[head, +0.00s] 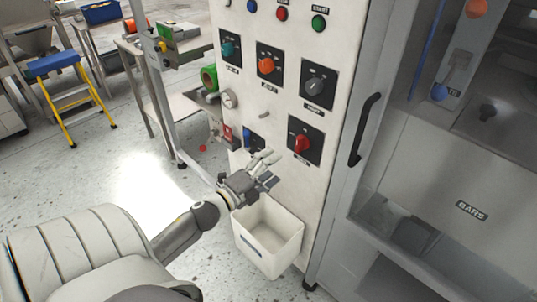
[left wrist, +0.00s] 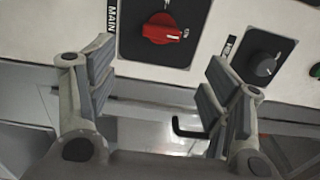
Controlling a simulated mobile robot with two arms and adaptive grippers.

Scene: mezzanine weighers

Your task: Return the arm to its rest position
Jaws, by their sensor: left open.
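My left gripper (head: 268,170) is open and empty in front of the lower part of a pale control panel (head: 262,100). Its two fingers also show in the left wrist view (left wrist: 158,95), spread apart with nothing between them. A red rotary knob (head: 301,144) on a black plate is just up and right of the gripper in the head view. The red knob also shows in the left wrist view (left wrist: 163,29), beside the label MAIN and beyond the fingertips. My right gripper is in neither view.
A white open bin (head: 268,235) hangs under the gripper, near the panel's foot. A cabinet door with a black handle (head: 364,130) stands to the right. A yellow and blue step stool (head: 68,90) and metal tables are at the back left.

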